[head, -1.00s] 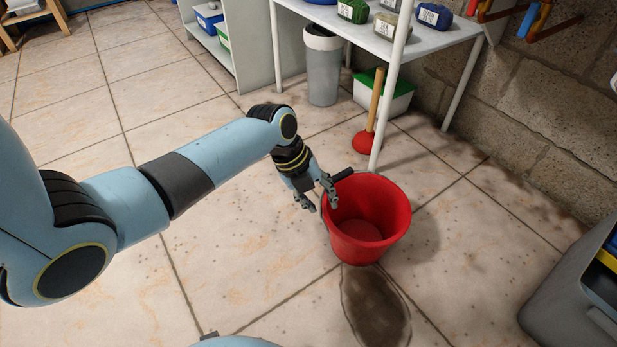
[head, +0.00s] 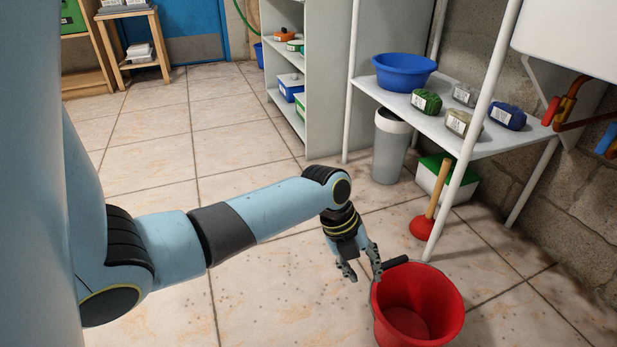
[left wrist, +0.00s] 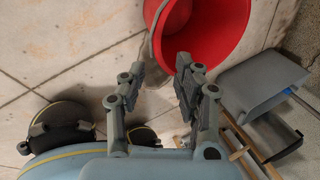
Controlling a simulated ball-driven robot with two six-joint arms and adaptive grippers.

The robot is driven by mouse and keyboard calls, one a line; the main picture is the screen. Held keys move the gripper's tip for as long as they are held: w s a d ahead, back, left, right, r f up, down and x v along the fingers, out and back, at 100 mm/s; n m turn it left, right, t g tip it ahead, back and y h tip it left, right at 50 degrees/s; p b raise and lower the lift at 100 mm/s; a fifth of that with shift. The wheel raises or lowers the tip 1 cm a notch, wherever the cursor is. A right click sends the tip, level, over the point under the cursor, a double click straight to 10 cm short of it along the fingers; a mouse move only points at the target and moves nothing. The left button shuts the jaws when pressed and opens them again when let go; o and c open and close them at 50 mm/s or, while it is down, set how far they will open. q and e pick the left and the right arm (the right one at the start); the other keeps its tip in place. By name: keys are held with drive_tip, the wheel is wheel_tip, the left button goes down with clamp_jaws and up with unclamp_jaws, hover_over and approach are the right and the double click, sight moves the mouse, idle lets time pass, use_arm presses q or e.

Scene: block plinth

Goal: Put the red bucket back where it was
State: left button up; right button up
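The red bucket (head: 420,300) stands upright on the tiled floor at the lower right of the head view, its bottom part cut off by the picture edge. Its dark handle grip (head: 407,262) lies at the far left of the rim. My left gripper (head: 364,279) is just left of the bucket, fingers apart, with the right finger close to the handle; I cannot tell whether they touch. In the left wrist view the fingers (left wrist: 160,72) are spread with nothing clearly between them, and the bucket (left wrist: 205,35) is just beyond them. My right gripper is not in view.
A red plunger (head: 423,227) stands behind the bucket by a white table leg. A grey bin (head: 390,150) and a green-lidded box (head: 462,185) are under the table (head: 470,135). Floor to the left is open.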

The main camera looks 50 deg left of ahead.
use_arm(q)
drive_tip(key=s+n+t+y, duration=0.2)
drive_tip(key=s+n+t, duration=0.1)
drive_tip(key=s+n, duration=0.8)
drive_tip(key=s+r+n+t+y, duration=0.1)
drive_tip(key=s+r+n+t, duration=0.2)
drive_tip(key=s+r+n, duration=0.6)
drive_tip(key=r+n, duration=0.1)
drive_tip(key=n, duration=0.4)
drive_tip(key=shift+s+d+r+t, duration=0.35)
drive_tip(key=shift+d+t, duration=0.05)
